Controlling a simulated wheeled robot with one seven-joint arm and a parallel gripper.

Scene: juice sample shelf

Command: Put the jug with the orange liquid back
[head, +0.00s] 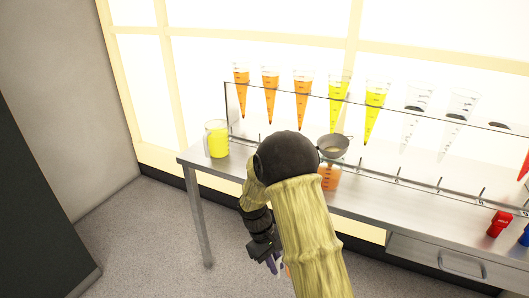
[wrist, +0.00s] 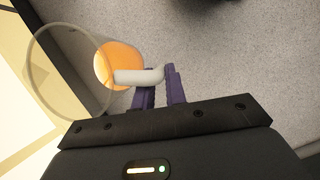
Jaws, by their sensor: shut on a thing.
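My gripper (wrist: 161,86) has purple fingers shut on the pale handle of a clear jug (wrist: 70,72) with orange liquid (wrist: 122,60) in it. The jug is in the air, with grey floor behind it in the wrist view. In the head view my gripper (head: 273,263) hangs low in front of the table, and my arm hides nearly all of the jug. Another orange-filled vessel (head: 328,180) stands on the table below a dark strainer (head: 333,146), partly behind my arm. A jug with yellow liquid (head: 217,142) stands at the table's left end.
The metal table (head: 365,205) has a clear rack with several cones along its back, holding orange (head: 270,92), yellow (head: 339,102) and dark-marked clear contents. Red (head: 499,223) and blue items stand at right. A drawer (head: 462,263) is below. Table space right of the strainer looks clear.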

